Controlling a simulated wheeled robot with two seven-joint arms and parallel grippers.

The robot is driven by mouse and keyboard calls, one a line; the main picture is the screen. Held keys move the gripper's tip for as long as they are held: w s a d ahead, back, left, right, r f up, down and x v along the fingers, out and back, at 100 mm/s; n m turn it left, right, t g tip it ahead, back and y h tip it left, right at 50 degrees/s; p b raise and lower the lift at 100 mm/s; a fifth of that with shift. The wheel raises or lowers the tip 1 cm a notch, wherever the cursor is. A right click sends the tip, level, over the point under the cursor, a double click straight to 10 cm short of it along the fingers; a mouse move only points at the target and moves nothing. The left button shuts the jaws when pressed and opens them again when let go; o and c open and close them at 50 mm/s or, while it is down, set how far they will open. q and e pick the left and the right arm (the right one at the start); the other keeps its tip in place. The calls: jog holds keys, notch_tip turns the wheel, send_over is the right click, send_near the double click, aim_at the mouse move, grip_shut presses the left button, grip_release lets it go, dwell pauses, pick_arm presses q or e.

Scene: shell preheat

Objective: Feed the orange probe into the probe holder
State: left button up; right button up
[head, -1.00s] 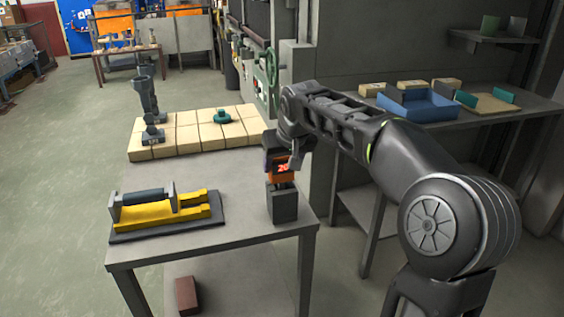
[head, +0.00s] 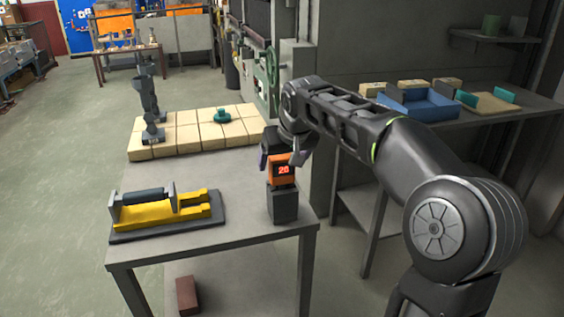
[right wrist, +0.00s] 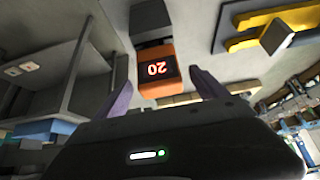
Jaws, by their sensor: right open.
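The orange probe (head: 282,178), its red display reading 20, stands upright in the dark grey block-like probe holder (head: 284,206) at the table's right front corner. Its lower end is hidden inside the holder. The probe (right wrist: 157,82) and the holder (right wrist: 150,20) also show in the right wrist view. My right gripper (head: 281,158) is open just above the probe's top, with its fingers spread to either side. In the right wrist view, gaps show between the fingers (right wrist: 164,92) and the probe. My left gripper is out of view.
A yellow fixture with a dark handle (head: 150,214) lies on a grey base at the table's left. Pale blocks (head: 183,140) with a green knob (head: 222,115) and a dark stand (head: 150,100) are behind. A blue bin (head: 430,110) sits on the right bench.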

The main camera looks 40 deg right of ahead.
jog(key=v, duration=0.6)
jog(key=shift+s+r, duration=0.15)
jog(key=shift+r, duration=0.15)
dwell(0.6)
